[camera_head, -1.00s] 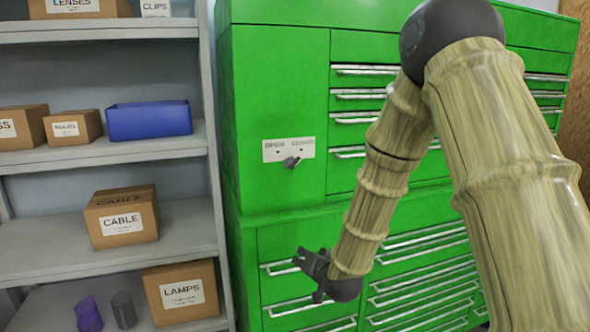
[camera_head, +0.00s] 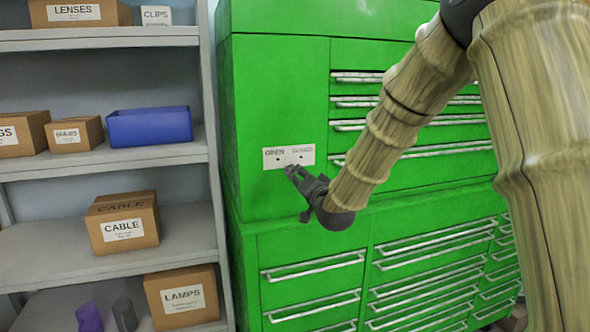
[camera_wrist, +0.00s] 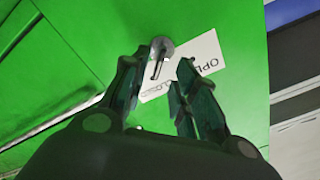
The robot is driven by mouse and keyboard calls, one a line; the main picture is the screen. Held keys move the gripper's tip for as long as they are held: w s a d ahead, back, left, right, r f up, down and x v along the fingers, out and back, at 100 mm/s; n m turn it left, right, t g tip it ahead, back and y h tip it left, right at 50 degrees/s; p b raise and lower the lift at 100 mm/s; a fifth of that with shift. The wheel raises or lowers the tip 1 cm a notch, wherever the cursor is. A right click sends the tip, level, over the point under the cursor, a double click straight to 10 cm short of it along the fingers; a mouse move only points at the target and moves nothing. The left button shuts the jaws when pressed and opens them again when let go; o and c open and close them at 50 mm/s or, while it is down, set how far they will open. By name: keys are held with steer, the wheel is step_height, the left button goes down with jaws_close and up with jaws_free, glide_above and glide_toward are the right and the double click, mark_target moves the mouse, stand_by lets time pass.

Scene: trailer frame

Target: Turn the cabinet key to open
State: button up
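The green cabinet (camera_head: 275,90) has a white plate (camera_head: 304,155) marked OPEN on the left and CLOSED on the right. In the wrist view the grey key (camera_wrist: 163,46) stands at the plate's edge, just beyond and between my fingertips. In the head view my gripper hides the key. My gripper (camera_head: 292,172) is just below the plate, close to the cabinet face. The wrist view shows my gripper (camera_wrist: 157,64) open, its two dark fingers apart on either side of the key's line. No contact with the key is clear.
Drawers with metal handles (camera_head: 315,268) fill the cabinet's lower part and right side. A grey shelf (camera_head: 100,150) on the left holds boxes and a blue bin (camera_head: 150,126). The cabinet's lower section has a ledge (camera_head: 262,222) under my gripper.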

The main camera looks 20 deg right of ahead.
mark_target(296, 173)
steer(key=shift+w+p, duration=1)
steer(key=shift+w, duration=2)
steer(key=shift+a, duration=0.1)
jaws_close()
